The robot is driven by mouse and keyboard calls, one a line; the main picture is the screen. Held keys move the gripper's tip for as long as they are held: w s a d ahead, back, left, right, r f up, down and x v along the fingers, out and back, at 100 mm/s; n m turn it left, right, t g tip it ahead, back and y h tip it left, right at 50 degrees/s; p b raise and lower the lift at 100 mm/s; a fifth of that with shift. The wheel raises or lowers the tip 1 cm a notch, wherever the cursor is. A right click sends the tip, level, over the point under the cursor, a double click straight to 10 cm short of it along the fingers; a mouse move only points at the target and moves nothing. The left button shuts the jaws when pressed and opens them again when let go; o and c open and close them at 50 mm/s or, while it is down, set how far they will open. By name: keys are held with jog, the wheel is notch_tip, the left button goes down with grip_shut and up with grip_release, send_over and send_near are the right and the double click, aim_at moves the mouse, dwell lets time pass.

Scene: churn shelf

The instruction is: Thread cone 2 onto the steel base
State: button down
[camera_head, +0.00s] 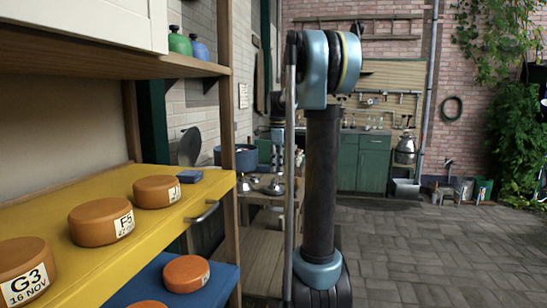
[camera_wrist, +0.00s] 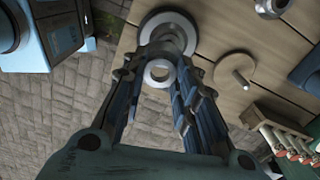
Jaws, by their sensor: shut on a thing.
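In the wrist view my gripper (camera_wrist: 162,62) points at a plank bench top, with a finger on each side of a small pale metal ring (camera_wrist: 158,85). The ring looks like the open end of the held cone; no number shows on it. Beyond the fingertips lies a wider round grey metal piece (camera_wrist: 148,24) with a ring-shaped middle, probably the steel base or a cone on it. The fingers partly cover it. I cannot tell whether the held cone touches it.
A flat disc with an upright peg (camera_wrist: 226,67) stands to the right on the bench (camera_wrist: 213,28). Another metal piece (camera_wrist: 271,8) is at the top right. The yellow shelf (camera_head: 160,225) holds orange cheeses (camera_head: 100,222). Paved floor (camera_head: 420,250) is open on the right.

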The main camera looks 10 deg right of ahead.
jog(key=shift+w, duration=0.1)
jog(key=r, duration=0.1)
jog(key=r+n, duration=0.1)
jog(key=w+a+r, duration=0.1)
jog(key=shift+w+r, duration=0.1)
jog(key=shift+r, duration=0.05)
jog(key=shift+f, duration=1.85)
jog(key=shift+f, duration=2.3)
dwell(2.0)
jog(key=c, duration=1.2)
grip_release()
jog(key=o, duration=0.3)
